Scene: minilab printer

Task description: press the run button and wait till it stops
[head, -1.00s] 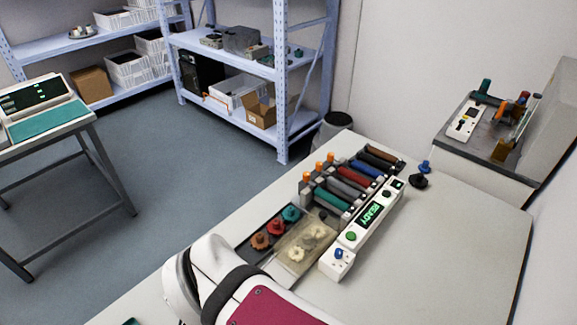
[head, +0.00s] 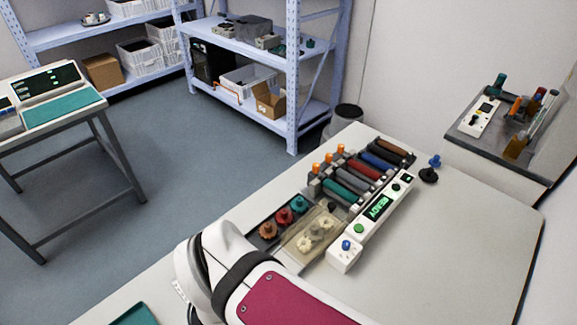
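The printer (head: 386,212) stands on the white table in the head view, a row of coloured rollers beside a long white control panel. Its green display (head: 380,207) reads READY. A round green button (head: 359,228) sits on the panel just below the display. A blue knob or button (head: 346,244) is on the white block at the panel's near end. No label on either can be read. My arm reaches in from the bottom, left of and nearer than the printer. My gripper is not visible in this view.
A tray with orange, red and teal knobs (head: 283,215) and a clear-covered box (head: 312,232) lie between my arm and the panel. A blue-and-black knob (head: 430,170) stands beyond the panel. The table's right side is clear. A teal tray (head: 134,315) shows at bottom left.

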